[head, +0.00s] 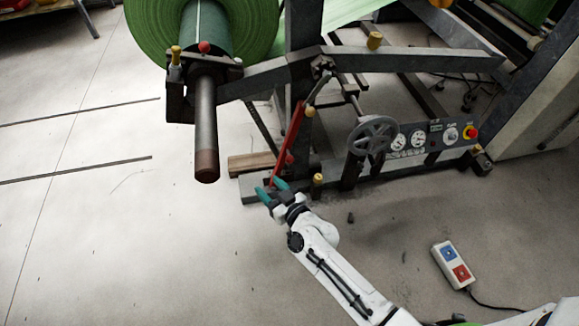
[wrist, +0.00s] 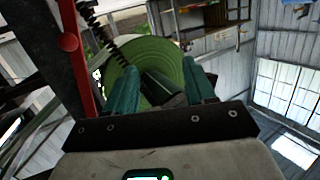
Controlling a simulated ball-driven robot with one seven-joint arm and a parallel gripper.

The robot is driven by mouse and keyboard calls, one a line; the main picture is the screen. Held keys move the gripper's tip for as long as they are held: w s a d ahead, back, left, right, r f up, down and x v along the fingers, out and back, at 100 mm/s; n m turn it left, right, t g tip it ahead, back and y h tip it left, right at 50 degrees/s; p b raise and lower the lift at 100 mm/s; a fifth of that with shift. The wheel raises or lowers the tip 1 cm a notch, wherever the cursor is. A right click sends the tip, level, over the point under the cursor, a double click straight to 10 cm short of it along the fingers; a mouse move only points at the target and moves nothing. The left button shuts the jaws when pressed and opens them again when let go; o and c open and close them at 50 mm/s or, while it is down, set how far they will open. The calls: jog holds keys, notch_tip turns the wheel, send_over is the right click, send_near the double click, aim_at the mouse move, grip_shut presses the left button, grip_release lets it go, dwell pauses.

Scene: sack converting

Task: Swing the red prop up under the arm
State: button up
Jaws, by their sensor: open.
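The red prop (head: 286,148) is a thin bar slanting down from near the grey frame's joint toward the floor, with a red knob partway down. In the wrist view the red prop (wrist: 86,62) runs along the left side, outside my fingers. The grey arm (head: 268,77) above carries the green roll's shaft. My gripper (head: 272,188) is near the prop's lower end, with its teal fingers apart. In the wrist view nothing is between the fingertips of my gripper (wrist: 162,82). I cannot tell whether a finger touches the prop.
The large green roll (head: 150,35) and its protruding shaft (head: 206,130) are at upper left. A handwheel (head: 373,136) and control panel (head: 430,140) stand to the right. A pendant (head: 455,265) lies on the floor. The floor at left is mostly clear.

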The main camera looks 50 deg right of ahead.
aim_at(291, 162)
jog(key=s+d+f+m+g+h+b, duration=0.1)
jog(key=s+d+f+m+h+b, duration=0.15)
jog(key=d+f+m+h, duration=0.45)
jog(key=w+d+b, duration=0.1)
jog(key=w+d, duration=0.1)
jog(key=w+d+n+b, duration=0.1)
jog(key=w+d+b, duration=0.1)
jog(key=w, duration=0.1)
jog(key=w+d+r+n+h+b, duration=0.1)
jog(key=w+d, duration=0.2)
jog(key=shift+w+r+b, duration=0.1)
jog(key=shift+w+b, duration=0.05)
jog(key=shift+b, duration=0.2)
jog(key=shift+w+d+r, duration=0.1)
jog(key=shift+w+d, duration=0.25)
jog(key=shift+w, duration=0.1)
jog(key=shift+c, duration=0.3)
grip_shut()
